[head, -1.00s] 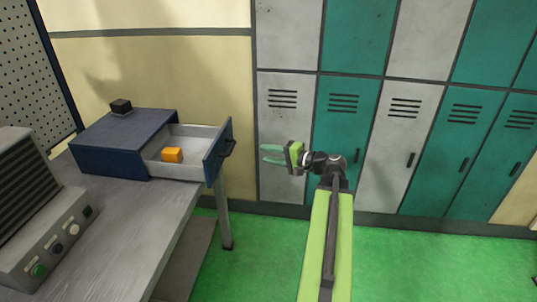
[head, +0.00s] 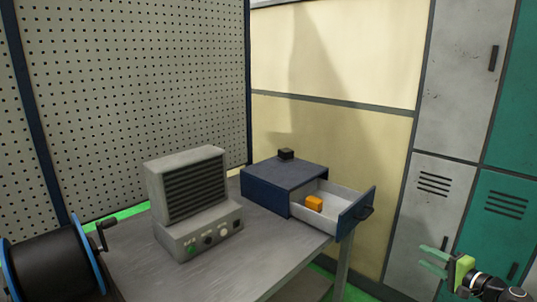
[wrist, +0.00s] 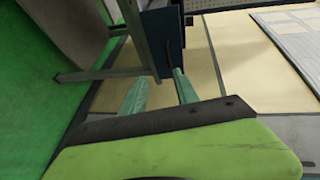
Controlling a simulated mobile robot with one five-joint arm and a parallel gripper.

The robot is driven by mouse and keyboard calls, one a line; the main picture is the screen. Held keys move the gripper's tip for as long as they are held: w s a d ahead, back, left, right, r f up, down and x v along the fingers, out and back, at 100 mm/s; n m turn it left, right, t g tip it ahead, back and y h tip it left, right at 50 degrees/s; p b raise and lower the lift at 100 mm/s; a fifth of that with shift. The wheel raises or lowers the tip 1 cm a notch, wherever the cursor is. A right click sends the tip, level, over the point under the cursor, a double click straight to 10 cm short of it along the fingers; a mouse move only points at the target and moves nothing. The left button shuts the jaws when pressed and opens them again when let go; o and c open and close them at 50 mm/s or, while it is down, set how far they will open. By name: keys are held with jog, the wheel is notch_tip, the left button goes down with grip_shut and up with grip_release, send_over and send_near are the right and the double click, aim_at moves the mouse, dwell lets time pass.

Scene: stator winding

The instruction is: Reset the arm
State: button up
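My gripper (head: 434,261) is at the lower right in the head view, to the right of the table and apart from the open drawer. Its two green fingers are spread with nothing between them. In the wrist view the fingers (wrist: 160,92) also show apart and empty. The green arm body shows in the wrist view's foreground. Most of my arm lies outside the head view.
A metal table (head: 190,280) carries a grey machine (head: 187,185) and a blue drawer box (head: 270,190) with its drawer (head: 340,197) pulled out. An orange block (head: 314,203) lies inside; a black block (head: 286,154) sits on top. Lockers (head: 440,210) stand right; a spool (head: 55,265) is lower left.

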jog(key=w+a+f+n+g+y+p, duration=0.1)
jog(key=w+a+f+n+g+p, duration=0.2)
jog(key=a, duration=0.8)
jog(key=a+f+n+g+y+p, duration=0.1)
jog(key=a+f+n+g, duration=0.35)
jog(key=a, duration=0.65)
jog(key=s+a+f+n+g+h+p, duration=0.2)
jog(key=a+n+g+h, duration=0.1)
jog(key=a, duration=0.5)
jog(key=s+a+f+n+g+h+p, duration=0.1)
jog(key=s+a+n+g+h+p, duration=0.1)
jog(key=a, duration=0.7)
jog(key=shift+s+f+n+g+h, duration=0.5)
jog(key=shift+s+g+h, duration=0.4)
jog(key=shift+g, duration=0.35)
jog(key=shift+w+d+r, duration=0.1)
